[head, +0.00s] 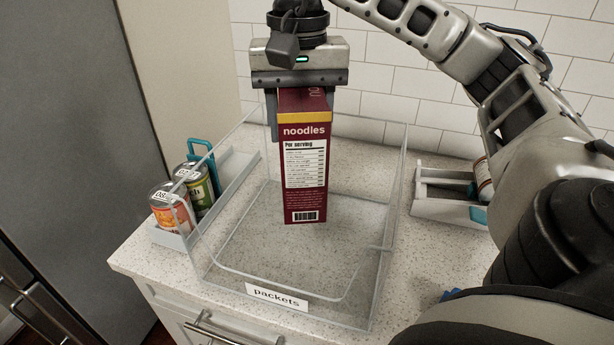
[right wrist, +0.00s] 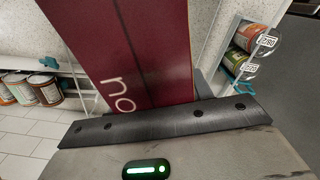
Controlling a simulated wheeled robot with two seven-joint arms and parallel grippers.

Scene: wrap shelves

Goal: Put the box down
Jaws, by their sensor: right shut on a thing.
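A dark red noodles box (head: 305,165) hangs upright from my right gripper (head: 301,100), which is shut on its top end. The box is inside or just above the clear bin (head: 390,225) labelled "packets", towards its back. I cannot tell whether its bottom touches the bin floor. In the right wrist view the box (right wrist: 130,50) runs away from the gripper (right wrist: 165,120). My left gripper is not in view.
A rack (head: 235,165) with cans (head: 170,208) stands left of the bin. Another rack (head: 445,205) with a can (head: 483,180) is at the right, partly hidden by my arm. A tiled wall (head: 420,100) is behind; a grey fridge (head: 70,110) is at the left.

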